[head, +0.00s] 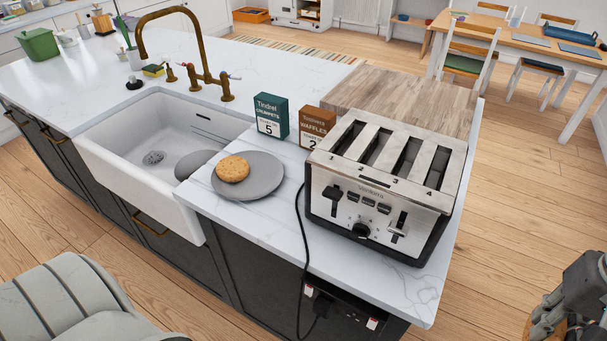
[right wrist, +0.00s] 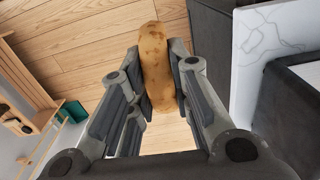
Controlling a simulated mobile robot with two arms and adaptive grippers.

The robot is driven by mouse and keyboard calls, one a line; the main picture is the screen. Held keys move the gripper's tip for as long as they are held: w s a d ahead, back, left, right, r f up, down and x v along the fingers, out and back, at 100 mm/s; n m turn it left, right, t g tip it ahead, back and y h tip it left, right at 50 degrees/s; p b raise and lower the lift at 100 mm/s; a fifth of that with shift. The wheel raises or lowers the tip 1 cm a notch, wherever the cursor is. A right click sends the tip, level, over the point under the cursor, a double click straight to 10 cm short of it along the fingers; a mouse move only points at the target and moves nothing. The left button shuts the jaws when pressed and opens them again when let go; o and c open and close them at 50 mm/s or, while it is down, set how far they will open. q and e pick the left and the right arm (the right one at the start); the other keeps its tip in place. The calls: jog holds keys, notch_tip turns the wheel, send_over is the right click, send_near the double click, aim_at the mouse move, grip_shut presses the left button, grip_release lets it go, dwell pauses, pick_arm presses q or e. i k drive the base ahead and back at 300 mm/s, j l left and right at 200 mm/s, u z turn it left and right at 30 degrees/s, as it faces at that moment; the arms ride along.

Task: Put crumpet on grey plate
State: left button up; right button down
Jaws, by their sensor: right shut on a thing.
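A round golden-brown crumpet (head: 233,168) lies on the grey plate (head: 265,181) on the white counter, left of the toaster. It covers the plate's upper left part. In the right wrist view my right gripper (right wrist: 157,85) is shut on another round, browned piece that looks like a crumpet (right wrist: 154,55), held on edge between the fingers. In the head view the right gripper (head: 550,318) is only partly visible at the lower right corner, off the counter and well away from the plate. My left gripper is in neither view.
A four-slot toaster (head: 385,175) stands right of the plate, its black cord (head: 299,225) running down the counter front. A crumpet box (head: 272,116) and a waffle box (head: 318,127) stand behind. The sink (head: 165,140) is left. Counter (head: 400,288) before the toaster is clear.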

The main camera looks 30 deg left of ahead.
aim_at(263, 191)
jog(key=j+z, duration=0.25)
jog(key=j, duration=0.2)
jog(key=j+z, duration=0.3)
jog(key=j, duration=0.15)
jog(key=k+j+z, duration=0.25)
jog(key=j, duration=0.15)
jog(key=j+z, duration=0.25)
jog(key=j, duration=0.7)
jog(key=k+j, duration=0.1)
jog(key=j, duration=0.5)
